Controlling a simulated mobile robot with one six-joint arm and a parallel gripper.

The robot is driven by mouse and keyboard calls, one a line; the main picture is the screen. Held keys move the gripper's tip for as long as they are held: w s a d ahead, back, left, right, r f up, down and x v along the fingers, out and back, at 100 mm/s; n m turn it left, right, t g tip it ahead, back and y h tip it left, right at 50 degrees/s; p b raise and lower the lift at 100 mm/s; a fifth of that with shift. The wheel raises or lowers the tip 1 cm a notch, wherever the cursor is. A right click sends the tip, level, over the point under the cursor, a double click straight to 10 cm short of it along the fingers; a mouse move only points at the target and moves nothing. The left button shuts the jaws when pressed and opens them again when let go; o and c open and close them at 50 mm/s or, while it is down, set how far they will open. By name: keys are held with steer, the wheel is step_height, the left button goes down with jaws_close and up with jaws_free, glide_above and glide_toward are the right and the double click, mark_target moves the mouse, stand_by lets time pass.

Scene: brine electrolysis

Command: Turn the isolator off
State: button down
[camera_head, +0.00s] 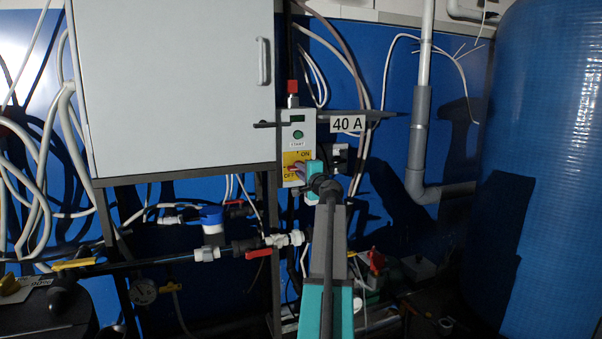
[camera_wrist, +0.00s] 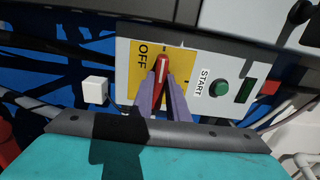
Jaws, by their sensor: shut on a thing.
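The isolator is a red rotary handle (camera_wrist: 161,68) with a white line, on a yellow plate (camera_wrist: 184,65) of a grey control box (camera_head: 307,133). My gripper (camera_wrist: 163,83) is shut on the handle, one finger on each side. In the wrist view the handle's white-lined end points up, beside the OFF label (camera_wrist: 143,56). In the head view my gripper (camera_head: 299,171) reaches the box's lower part; the handle lies roughly level, its visible end towards the left, above OFF. ON shows at upper right of the plate in the head view; in the wrist view it is hidden.
A green START button (camera_head: 298,134) and a small display sit above the isolator. A grey cabinet (camera_head: 170,85) is close on the left, a 40 A label (camera_head: 348,124) on the right. Pipes with a red-handled valve (camera_head: 258,253) run below; a blue tank (camera_head: 548,150) stands at right.

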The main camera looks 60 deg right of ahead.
steer(key=c, duration=1.7)
jaws_free()
steer(key=shift+s+a, duration=0.1)
steer(key=shift+v, duration=6.8)
